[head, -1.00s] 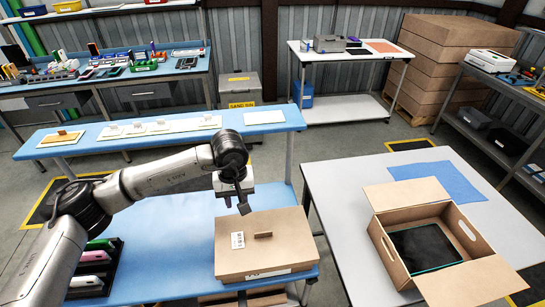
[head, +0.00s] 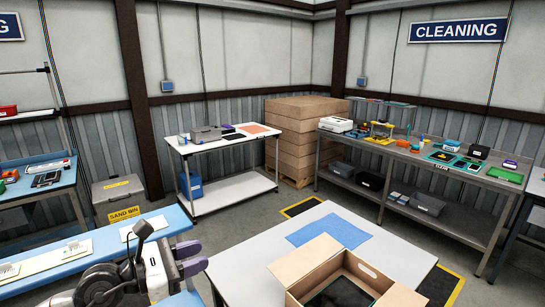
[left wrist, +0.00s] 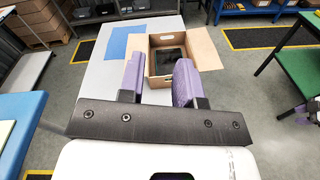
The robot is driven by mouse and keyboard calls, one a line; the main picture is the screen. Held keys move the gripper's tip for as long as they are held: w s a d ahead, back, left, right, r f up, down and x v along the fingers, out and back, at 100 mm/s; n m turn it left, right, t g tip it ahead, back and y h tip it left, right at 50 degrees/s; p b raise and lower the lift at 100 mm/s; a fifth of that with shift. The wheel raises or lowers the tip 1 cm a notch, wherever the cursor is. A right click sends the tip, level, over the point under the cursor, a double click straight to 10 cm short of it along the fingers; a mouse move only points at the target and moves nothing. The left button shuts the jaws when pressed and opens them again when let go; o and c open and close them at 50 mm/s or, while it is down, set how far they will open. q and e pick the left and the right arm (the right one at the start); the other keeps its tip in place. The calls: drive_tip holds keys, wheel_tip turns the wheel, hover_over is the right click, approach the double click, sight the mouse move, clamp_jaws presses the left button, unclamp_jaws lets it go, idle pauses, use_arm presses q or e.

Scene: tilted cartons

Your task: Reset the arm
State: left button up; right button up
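My left gripper (head: 189,258) is at the lower left of the head view, above the blue bench and left of the white table. Its two purple fingers also show in the left wrist view (left wrist: 160,82), apart with nothing between them. An open cardboard carton (head: 361,271) stands on the white table, right of the gripper and apart from it. A dark flat item (head: 341,293) lies inside the carton. The carton also shows beyond the fingers in the left wrist view (left wrist: 207,48).
The white table (head: 245,266) also holds a blue mat (head: 330,230). A blue bench shelf (head: 100,250) lies at the left. A grey sand bin (head: 120,198), a small white table (head: 225,145) and a grey shelf unit (head: 430,160) stand farther back. Floor between them is clear.

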use_arm(q)
drive_tip(key=s+a+r+n+t+y, duration=0.25)
drive_tip(key=r+n+t+y, duration=0.5)
drive_tip(key=n, duration=0.75)
drive_tip(key=s+a+r+n+t+y, duration=0.2)
drive_tip(key=a+r+n+t+y, duration=0.25)
drive_tip(key=r+n+t, duration=0.85)
drive_tip(key=s+f+n+g+y, duration=0.1)
drive_tip(key=s+f+n+g, duration=0.35)
drive_tip(key=f, duration=0.75)
drive_tip(key=s+f+n+g, duration=0.2)
drive_tip(key=f+n+g, duration=0.55)
drive_tip(key=f, duration=0.35)
drive_tip(key=s+f+n+g+y, duration=0.1)
drive_tip(key=s+f+n+g, duration=0.4)
drive_tip(key=f, duration=0.7)
drive_tip(key=s+d+f+n+g, duration=0.1)
drive_tip(key=s+f+n+g, duration=0.2)
drive_tip(key=s+f+g, duration=1.4)
drive_tip(key=s+r+t+p, duration=0.3)
drive_tip(key=r+p, duration=0.7)
drive_tip(key=p, duration=0.3)
drive_tip(key=s+r+t+p, duration=0.3)
drive_tip(key=r+p, duration=0.7)
drive_tip(key=p, duration=0.4)
drive_tip(key=shift+r+t+p, duration=0.3)
drive_tip(key=shift+r+t, duration=0.1)
drive_tip(key=shift+t, duration=0.25)
